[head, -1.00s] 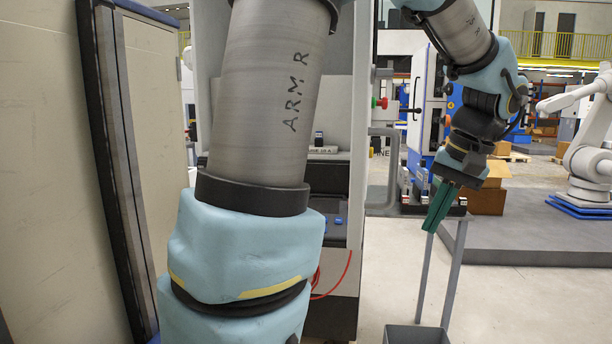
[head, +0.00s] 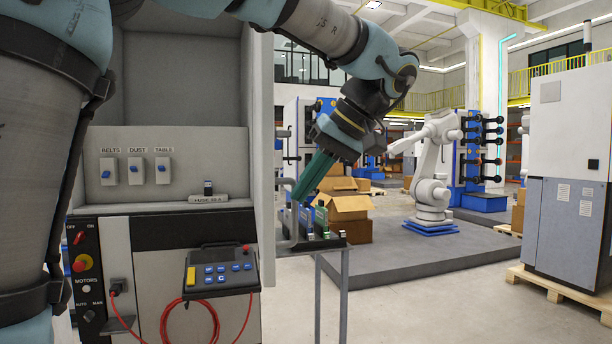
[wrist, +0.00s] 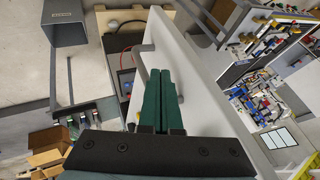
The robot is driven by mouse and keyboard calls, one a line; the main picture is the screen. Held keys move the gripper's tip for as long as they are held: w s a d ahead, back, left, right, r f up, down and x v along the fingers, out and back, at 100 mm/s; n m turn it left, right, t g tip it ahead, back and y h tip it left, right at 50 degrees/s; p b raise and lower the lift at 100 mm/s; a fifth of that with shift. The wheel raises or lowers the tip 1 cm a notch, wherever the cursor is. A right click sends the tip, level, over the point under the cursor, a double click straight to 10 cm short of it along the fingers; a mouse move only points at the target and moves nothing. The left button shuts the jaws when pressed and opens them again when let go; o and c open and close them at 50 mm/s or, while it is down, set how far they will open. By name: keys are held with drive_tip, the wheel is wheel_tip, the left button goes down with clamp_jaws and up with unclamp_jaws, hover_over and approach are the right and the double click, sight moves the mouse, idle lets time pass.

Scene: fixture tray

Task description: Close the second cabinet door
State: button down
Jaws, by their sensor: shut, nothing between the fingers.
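A grey control cabinet (head: 165,110) stands open at the left in the head view. Its open door (head: 262,150) is seen almost edge-on at the cabinet's right side, with a grey bar handle (head: 290,215) on its right face. I cannot tell whether this is the second door. My gripper (head: 303,196) has green fingers, shut and empty, to the right of the door near the handle. In the wrist view, the shut fingers (wrist: 160,74) overlap the pale door panel (wrist: 195,65), with the handle (wrist: 139,60) beside their tips. Contact cannot be told.
A narrow stand (head: 330,242) with small coloured parts is just right of the door. A cardboard box (head: 345,215) and white robot arm (head: 430,180) are behind.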

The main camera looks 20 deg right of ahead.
drive_tip(key=p+x, duration=0.1)
drive_tip(key=x, duration=0.4)
drive_tip(key=shift+w+a+f, duration=0.1)
drive_tip(key=shift+w+f, duration=0.05)
drive_tip(key=shift+f, duration=0.1)
